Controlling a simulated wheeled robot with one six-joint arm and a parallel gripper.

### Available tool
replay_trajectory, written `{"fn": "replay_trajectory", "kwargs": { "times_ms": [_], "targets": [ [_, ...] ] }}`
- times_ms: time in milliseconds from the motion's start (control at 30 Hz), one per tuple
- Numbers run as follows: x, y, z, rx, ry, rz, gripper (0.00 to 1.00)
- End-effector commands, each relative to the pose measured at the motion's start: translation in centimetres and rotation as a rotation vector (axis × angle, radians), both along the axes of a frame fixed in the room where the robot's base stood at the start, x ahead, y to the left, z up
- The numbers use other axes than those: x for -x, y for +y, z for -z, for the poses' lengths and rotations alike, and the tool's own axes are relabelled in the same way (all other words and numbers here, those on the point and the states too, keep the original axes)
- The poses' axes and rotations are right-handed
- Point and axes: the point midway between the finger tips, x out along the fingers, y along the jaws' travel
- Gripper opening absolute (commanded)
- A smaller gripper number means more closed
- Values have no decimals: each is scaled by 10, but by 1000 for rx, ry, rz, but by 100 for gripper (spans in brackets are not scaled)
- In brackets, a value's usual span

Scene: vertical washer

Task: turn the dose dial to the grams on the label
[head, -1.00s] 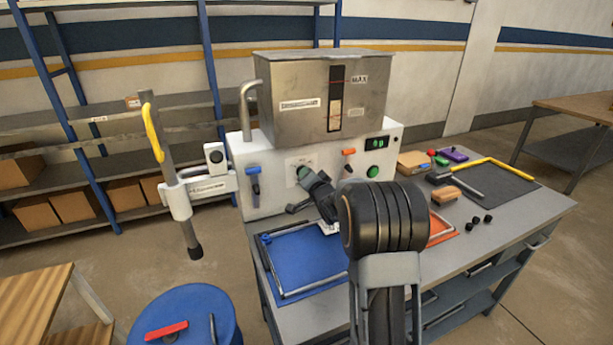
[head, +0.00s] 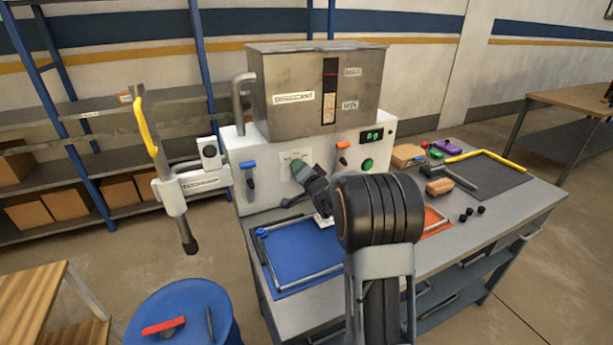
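The white front panel (head: 222,160) of the washer carries a small pale plate (head: 286,156) in its middle. My gripper (head: 298,168) is at this plate, its tip over a small greenish-grey part that may be the dose dial. The gripper hides most of that part, so I cannot read its setting or tell whether the fingers are open or closed on it. A green-lit display (head: 371,136) is on the right of the panel; its digits are too blurred to read surely. A white label (head: 293,97) is on the metal tank (head: 285,68); its print is unreadable.
A blue-handled valve (head: 248,170) is left of my gripper, an orange-handled one (head: 343,147) and a green button (head: 367,164) right of it. A blue mat (head: 300,255) lies below. Several small items lie on the right of the bench (head: 490,222).

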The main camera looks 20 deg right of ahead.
Motion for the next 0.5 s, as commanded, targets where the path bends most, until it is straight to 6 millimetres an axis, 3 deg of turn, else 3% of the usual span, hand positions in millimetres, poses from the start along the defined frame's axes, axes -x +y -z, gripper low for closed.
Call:
{"fn": "replay_trajectory", "kwargs": {
  "times_ms": [167, 500],
  "targets": [
    [24, 0, 0, 1, -2, 1, 38],
    [93, 0, 0, 0, -1, 3, 38]
  ]
}}
